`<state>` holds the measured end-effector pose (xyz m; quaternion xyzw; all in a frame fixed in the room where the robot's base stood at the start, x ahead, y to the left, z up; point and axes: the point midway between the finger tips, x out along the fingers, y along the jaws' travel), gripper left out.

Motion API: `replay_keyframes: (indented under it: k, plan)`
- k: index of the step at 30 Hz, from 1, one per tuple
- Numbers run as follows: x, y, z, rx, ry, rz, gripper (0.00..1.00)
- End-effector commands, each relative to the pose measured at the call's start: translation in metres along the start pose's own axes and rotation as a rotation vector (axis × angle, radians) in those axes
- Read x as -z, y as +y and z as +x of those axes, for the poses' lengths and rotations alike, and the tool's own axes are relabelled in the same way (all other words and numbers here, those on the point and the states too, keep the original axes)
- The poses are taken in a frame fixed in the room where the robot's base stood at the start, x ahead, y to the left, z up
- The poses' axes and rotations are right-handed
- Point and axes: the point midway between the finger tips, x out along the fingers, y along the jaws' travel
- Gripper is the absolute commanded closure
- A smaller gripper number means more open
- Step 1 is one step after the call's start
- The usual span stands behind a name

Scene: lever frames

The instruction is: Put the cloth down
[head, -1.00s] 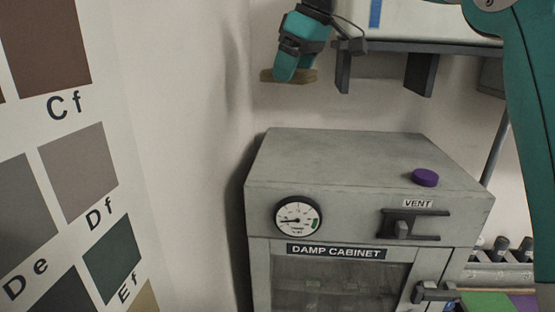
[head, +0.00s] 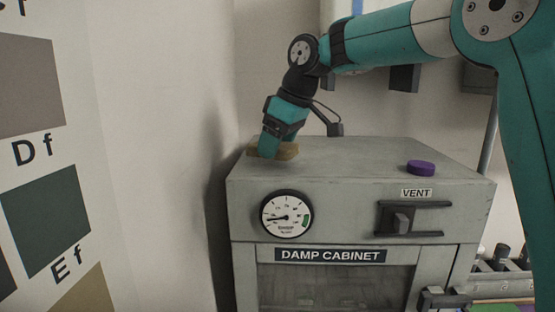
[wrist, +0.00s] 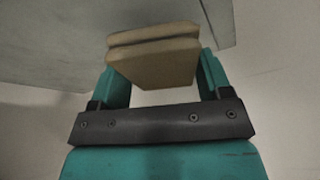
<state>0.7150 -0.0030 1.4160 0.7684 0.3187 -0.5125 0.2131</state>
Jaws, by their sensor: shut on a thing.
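The cloth (head: 287,151) is a folded tan pad. My gripper (head: 270,150) is shut on it at the back left corner of the damp cabinet's grey top (head: 345,163). In the wrist view the cloth (wrist: 152,58) sits between the two teal fingers of my gripper (wrist: 158,80), with its layered edge showing. The cloth is at the height of the cabinet top; I cannot tell whether it touches the surface.
A purple round cap (head: 421,168) lies on the right of the cabinet top. The front has a dial gauge (head: 287,215) and a vent handle (head: 403,218). A wall chart (head: 45,215) is on the left. The middle of the top is clear.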

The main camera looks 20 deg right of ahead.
Motion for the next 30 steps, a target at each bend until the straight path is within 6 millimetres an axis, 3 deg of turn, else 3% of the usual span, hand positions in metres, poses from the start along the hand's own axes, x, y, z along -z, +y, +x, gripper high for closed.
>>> replay_keyframes:
  k: [5, 17, 18, 20, 30]
  plan:
    - [-0.009, -0.001, 0.021, 0.002, -0.002, 0.0, 0.51]
    - [-0.011, 0.0, 0.027, 0.001, -0.001, 0.0, 0.51]
    - [-0.011, 0.0, 0.025, 0.001, -0.001, 0.0, 0.19]
    - [-0.011, 0.0, 0.025, 0.001, -0.001, 0.0, 0.05]
    - [-0.009, 0.0, 0.019, 0.001, 0.0, 0.0, 0.03]
